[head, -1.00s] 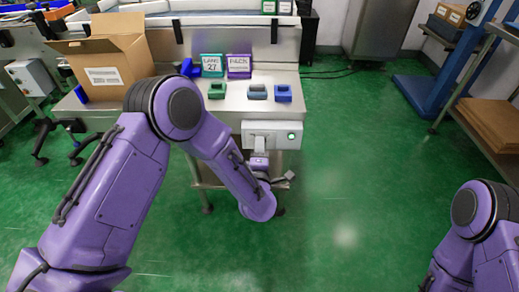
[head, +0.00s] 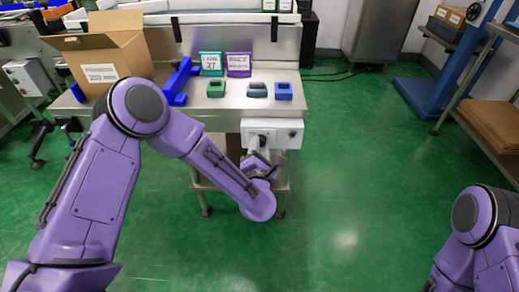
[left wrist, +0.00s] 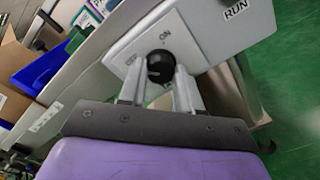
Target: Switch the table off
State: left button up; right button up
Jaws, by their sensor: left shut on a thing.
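A grey control box (head: 280,128) is fixed to the front edge of the steel table (head: 235,103). In the left wrist view its face (left wrist: 205,30) carries a black rotary knob (left wrist: 160,65) with OFF and ON labels and the word RUN. The exact pointing of the knob is hard to tell. My left gripper (head: 256,150) is at the box, its two fingers (left wrist: 160,78) shut on the knob from either side. The round lamp (head: 291,134) on the box shows no green glow. My right arm shows at lower right; its gripper is out of view.
On the table are a green block (head: 216,89), a grey-blue block (head: 257,90), a blue block (head: 284,91), two small signs and a blue holder (head: 178,82). An open cardboard box (head: 112,57) stands at left.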

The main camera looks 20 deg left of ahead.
pick_arm(q)
jog(key=shift+s+n, duration=0.1)
jog(key=shift+n, duration=0.2)
dwell(0.4)
jog(key=o, duration=1)
jog(key=shift+o, duration=0.2)
jog(key=v, duration=1)
jog(key=shift+s, duration=0.25)
jog(key=shift+d, duration=0.1)
